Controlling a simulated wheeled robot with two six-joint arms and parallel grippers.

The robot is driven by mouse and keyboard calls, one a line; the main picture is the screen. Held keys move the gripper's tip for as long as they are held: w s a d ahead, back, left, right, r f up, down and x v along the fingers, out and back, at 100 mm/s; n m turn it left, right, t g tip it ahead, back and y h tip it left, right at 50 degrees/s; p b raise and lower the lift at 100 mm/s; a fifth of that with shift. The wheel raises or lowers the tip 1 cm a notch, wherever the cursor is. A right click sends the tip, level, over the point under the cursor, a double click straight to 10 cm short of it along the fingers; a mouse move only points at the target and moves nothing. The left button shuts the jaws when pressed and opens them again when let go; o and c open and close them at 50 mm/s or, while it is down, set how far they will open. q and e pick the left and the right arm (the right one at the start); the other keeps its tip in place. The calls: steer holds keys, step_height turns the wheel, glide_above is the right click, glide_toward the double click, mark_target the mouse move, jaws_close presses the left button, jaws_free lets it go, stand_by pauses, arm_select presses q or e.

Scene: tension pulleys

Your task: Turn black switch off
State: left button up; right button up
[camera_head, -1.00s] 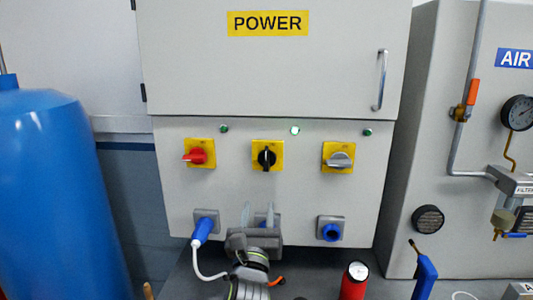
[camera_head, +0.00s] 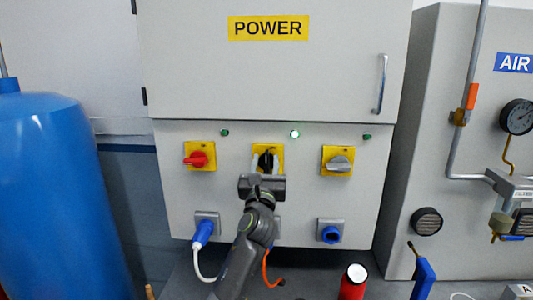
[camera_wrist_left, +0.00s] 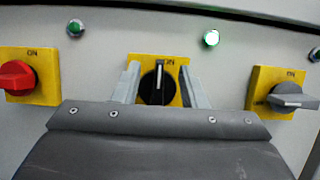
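The black switch (camera_head: 266,161) sits on a yellow plate in the middle of the grey power cabinet. In the left wrist view the black switch (camera_wrist_left: 157,85) has its handle upright, pointing at the ON mark. My left gripper (camera_head: 265,163) is in front of it. In the left wrist view the left gripper's two fingers (camera_wrist_left: 162,88) are apart, one on each side of the switch, with visible gaps to the knob. How far the fingertips are from the panel is hard to tell. My right gripper is not in view.
A red switch (camera_head: 199,156) is to the left and a grey switch (camera_head: 338,160) to the right. A green lamp (camera_head: 295,134) glows above. A blue plug (camera_head: 203,232) with a white cable and a blue socket (camera_head: 330,234) are below.

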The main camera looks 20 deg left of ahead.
mark_target(266, 157)
arm_select(q)
steer(key=shift+x, duration=1.85)
jaws_close()
